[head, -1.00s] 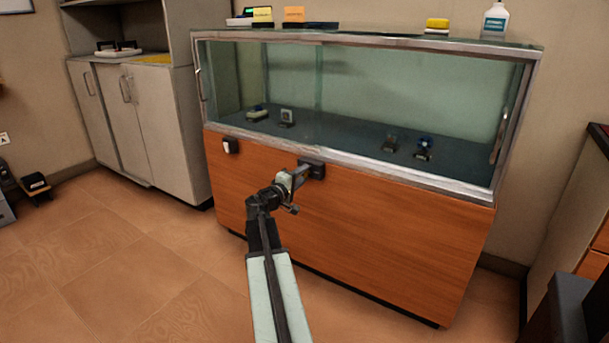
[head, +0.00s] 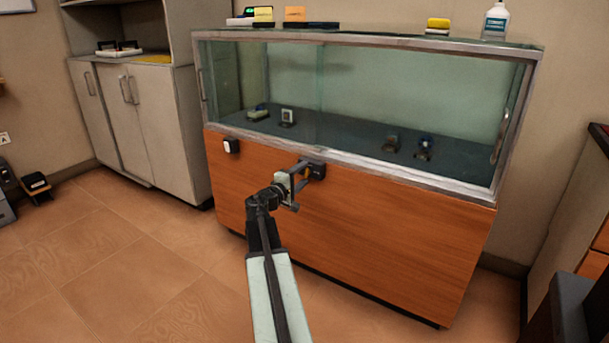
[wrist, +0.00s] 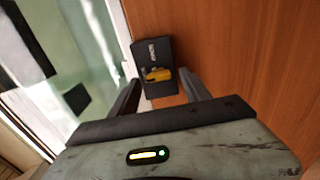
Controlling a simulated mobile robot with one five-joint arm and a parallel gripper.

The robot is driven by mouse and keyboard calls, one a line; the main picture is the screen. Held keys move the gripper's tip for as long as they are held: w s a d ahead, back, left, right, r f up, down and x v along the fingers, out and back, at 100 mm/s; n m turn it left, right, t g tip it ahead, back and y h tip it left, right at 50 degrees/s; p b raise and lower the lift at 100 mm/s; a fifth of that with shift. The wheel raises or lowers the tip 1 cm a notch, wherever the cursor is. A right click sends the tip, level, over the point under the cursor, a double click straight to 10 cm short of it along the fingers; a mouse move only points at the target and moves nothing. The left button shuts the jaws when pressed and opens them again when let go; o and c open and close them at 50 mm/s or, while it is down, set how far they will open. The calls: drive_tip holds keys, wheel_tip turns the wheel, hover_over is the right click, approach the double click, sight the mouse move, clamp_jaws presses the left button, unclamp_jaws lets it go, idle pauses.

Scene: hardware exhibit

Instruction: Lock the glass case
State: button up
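The glass case (head: 350,157) has a metal frame and glass front panels on an orange wooden base. Its panels look closed, with one upright handle near each end. A black lock box (head: 318,171) sits on the wood just below the frame. In the wrist view the lock box (wrist: 153,55) carries a small yellow lever or key (wrist: 158,74) on its face, lying roughly crosswise. My gripper (head: 306,172) is in front of the lock box. In the wrist view my gripper (wrist: 157,78) is open, its fingers on either side of the yellow part; contact cannot be told.
A white-and-black device (head: 231,146) is mounted on the wooden base at left. Small items and a white bottle (head: 495,21) stand on top of the case. A grey cabinet (head: 150,130) stands at left. The floor in front is clear.

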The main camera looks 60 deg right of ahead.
drive_tip(key=a, duration=0.7)
drive_tip(key=shift+a, duration=0.4)
